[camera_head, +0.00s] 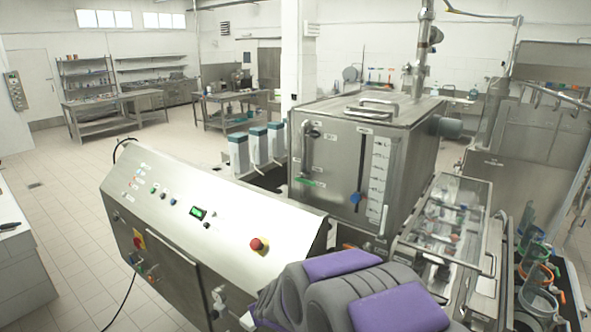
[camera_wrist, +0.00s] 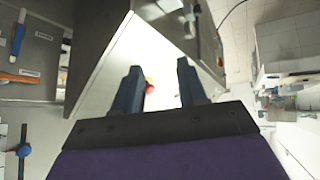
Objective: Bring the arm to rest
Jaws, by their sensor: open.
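My gripper (camera_wrist: 159,74) is open in the wrist view, its two dark fingers spread apart with nothing held between them. The red stop button (camera_wrist: 149,87) shows in the gap between the fingers, beyond them. In the head view, the same red button (camera_head: 259,244) sits on the sloped steel control panel (camera_head: 180,212). My purple and grey arm fills the bottom middle of the head view, folded low in front of the machine. The fingers themselves are not visible in the head view.
A steel tank (camera_head: 345,185) with a level scale stands behind the panel. A clear-covered section (camera_head: 452,215) and several clear cups (camera_head: 537,295) stand at the right. Teal-topped dispensers (camera_head: 257,142) stand left of the tank. Open tiled floor (camera_head: 65,235) lies at the left.

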